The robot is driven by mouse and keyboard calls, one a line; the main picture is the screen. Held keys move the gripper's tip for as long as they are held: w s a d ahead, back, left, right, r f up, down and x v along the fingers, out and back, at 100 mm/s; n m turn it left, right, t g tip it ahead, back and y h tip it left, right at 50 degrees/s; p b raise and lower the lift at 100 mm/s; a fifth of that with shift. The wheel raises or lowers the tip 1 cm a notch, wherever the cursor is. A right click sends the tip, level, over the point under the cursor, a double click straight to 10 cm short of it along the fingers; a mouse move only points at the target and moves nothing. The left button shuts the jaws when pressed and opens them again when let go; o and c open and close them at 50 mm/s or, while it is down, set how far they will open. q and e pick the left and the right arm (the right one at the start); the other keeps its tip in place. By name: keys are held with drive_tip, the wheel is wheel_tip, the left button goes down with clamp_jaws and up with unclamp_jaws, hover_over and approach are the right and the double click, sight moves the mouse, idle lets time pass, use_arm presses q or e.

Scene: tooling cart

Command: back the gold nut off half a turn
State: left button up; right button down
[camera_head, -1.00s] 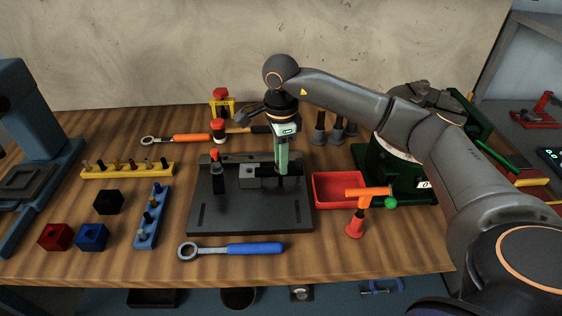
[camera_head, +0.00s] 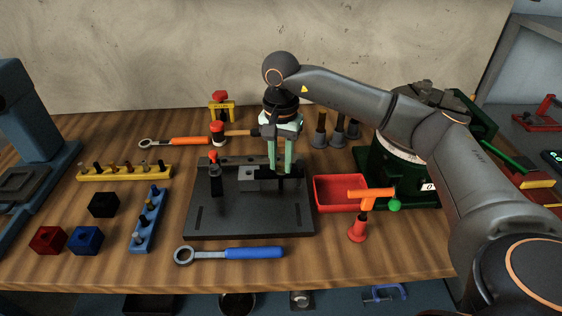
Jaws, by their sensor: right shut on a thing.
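My right gripper (camera_head: 281,170) points straight down over the right half of the dark fixture plate (camera_head: 250,220). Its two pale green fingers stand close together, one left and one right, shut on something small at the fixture. The gold nut itself does not show; the fingertips cover the spot where they grip. A grey block (camera_head: 249,179) sits on the fixture just left of the fingers. A dark clamp with a red tip (camera_head: 213,158) stands further left on the plate. My left gripper is not in view.
A red tray (camera_head: 337,207) and an orange tool with a green ball (camera_head: 366,202) stand close on the right. A blue-handled wrench (camera_head: 235,253) lies in front of the plate. An orange-handled wrench (camera_head: 190,141) lies behind. Blue (camera_head: 149,218) and yellow (camera_head: 125,172) peg racks stand left.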

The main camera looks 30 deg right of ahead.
drive_tip(key=shift+n, duration=1.5)
drive_tip(key=c, duration=0.7)
unclamp_jaws()
drive_tip(key=shift+o, duration=0.2)
